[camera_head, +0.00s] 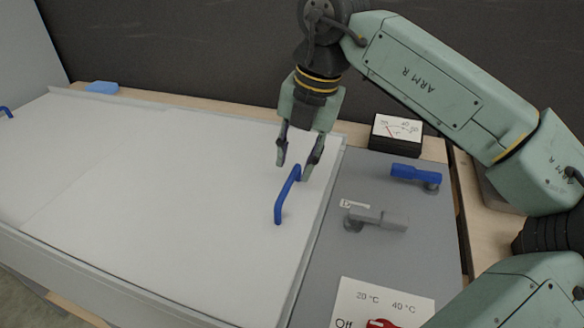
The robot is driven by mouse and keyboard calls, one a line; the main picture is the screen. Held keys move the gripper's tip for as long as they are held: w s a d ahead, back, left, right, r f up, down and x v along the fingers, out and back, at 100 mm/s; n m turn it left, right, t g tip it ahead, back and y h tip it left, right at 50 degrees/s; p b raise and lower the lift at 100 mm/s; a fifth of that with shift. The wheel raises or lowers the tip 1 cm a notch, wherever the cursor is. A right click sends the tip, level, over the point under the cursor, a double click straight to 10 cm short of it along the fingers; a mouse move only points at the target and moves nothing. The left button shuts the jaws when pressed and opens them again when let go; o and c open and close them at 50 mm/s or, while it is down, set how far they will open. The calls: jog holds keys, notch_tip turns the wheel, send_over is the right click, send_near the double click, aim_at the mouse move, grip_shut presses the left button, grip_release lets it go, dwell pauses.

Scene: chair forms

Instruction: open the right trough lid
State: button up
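The right trough lid (205,180) is a flat, pale grey panel lying closed at the left and centre of the head view. A blue bar handle (286,196) stands up from it near its right edge. My gripper (296,170) points down at the far end of this handle, its two fingers apart. The handle's far end shows close to the fingertips, between or just in front of them. I cannot tell whether they touch it.
A grey panel right of the lid carries a blue lever (415,174), a grey lever (376,218) and a temperature dial plate (375,308). A black gauge box (396,133) stands behind them. A second blue handle (6,112) shows at the far left. A blue block (102,87) lies at the back.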

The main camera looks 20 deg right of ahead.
aim_at(290, 181)
jog(key=shift+w+a+f, duration=0.1)
jog(key=shift+a+f, duration=0.1)
jog(key=shift+f, duration=0.8)
jog(key=shift+w+a+f, duration=0.1)
jog(key=shift+a+f, duration=0.05)
jog(key=shift+f, duration=0.85)
jog(key=shift+c, duration=0.2)
grip_shut()
